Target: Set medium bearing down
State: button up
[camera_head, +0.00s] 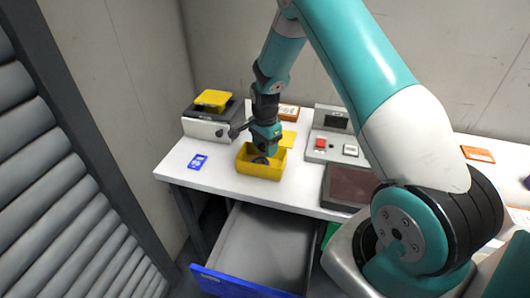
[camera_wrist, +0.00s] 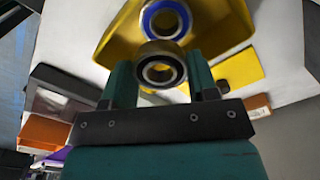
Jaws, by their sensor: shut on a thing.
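My gripper (camera_head: 264,152) points down over the yellow open box (camera_head: 262,174) on the white table. In the wrist view its two teal fingers (camera_wrist: 160,82) are shut on the medium bearing (camera_wrist: 162,66), a metal ring with a dark face. A second bearing with a blue ring (camera_wrist: 167,19) is in the yellow box (camera_wrist: 118,34), just beyond the held one. The two overlap in the picture, and I cannot tell whether they touch. In the head view the box's front wall and my gripper hide most of the inside.
A scale-like device with a yellow tray (camera_head: 212,99) stands at the back left. A blue card (camera_head: 198,161) lies left of the box. A control panel with a red button (camera_head: 320,143) and a dark red pad (camera_head: 347,186) are to the right. A drawer (camera_head: 262,245) stands open below.

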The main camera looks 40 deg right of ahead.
aim_at(265, 162)
notch_tip(265, 162, down, 3)
jog(key=shift+f, duration=0.2)
jog(key=shift+f, duration=0.7)
jog(key=o, duration=1)
jog(key=shift+r, duration=0.1)
